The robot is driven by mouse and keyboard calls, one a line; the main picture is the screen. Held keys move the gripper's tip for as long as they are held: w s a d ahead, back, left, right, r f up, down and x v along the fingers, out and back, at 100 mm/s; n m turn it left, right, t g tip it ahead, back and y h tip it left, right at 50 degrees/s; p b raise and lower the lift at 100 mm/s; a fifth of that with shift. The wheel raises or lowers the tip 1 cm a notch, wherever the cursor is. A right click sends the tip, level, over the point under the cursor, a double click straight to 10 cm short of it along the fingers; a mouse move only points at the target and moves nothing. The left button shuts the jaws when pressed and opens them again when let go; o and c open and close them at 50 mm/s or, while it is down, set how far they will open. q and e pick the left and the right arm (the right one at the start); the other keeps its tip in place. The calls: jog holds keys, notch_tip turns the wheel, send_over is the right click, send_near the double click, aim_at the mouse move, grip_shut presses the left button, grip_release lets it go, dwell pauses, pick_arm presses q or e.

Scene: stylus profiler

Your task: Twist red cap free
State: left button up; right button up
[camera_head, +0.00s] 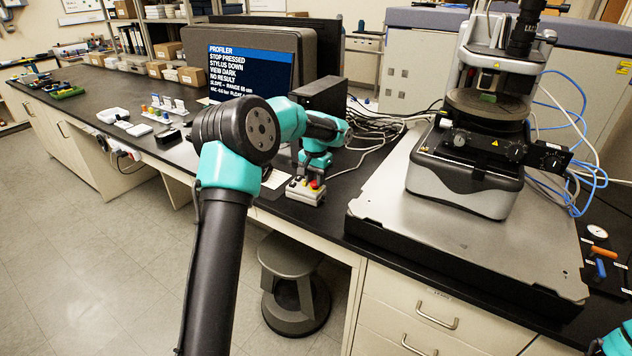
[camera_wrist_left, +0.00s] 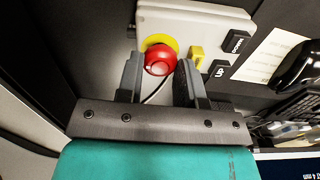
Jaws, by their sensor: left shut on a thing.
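The red cap (camera_wrist_left: 158,60) is a round stop button on a yellow ring, set on a pale control box (camera_wrist_left: 215,18). My left gripper (camera_wrist_left: 159,74) has one finger on each side of the cap and is shut on it. In the head view the red cap (camera_head: 314,184) shows just below my left gripper (camera_head: 313,174), on the box (camera_head: 304,193) near the bench's front edge. The cap sits on its ring; its turn cannot be told. The monitor (camera_head: 248,75) reads "STOP PRESSED", "STYLUS DOWN", "VIEW DARK", "NO RESULT". My right gripper is out of view.
A yellow switch (camera_wrist_left: 197,54) and black keys marked DOWN (camera_wrist_left: 235,41) and UP (camera_wrist_left: 216,70) are close beside the cap. The profiler (camera_head: 470,170) stands on a grey slab (camera_head: 400,240) to the right. Loose cables (camera_head: 385,130) lie behind the box. A stool (camera_head: 292,270) is below the bench.

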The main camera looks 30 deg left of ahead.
pick_arm(q)
jog(key=shift+c, duration=0.7)
jog(key=m, duration=0.5)
jog(key=shift+m, duration=0.3)
jog(key=o, duration=1.1)
jog(key=shift+r, duration=4)
jog(key=shift+r, duration=0.1)
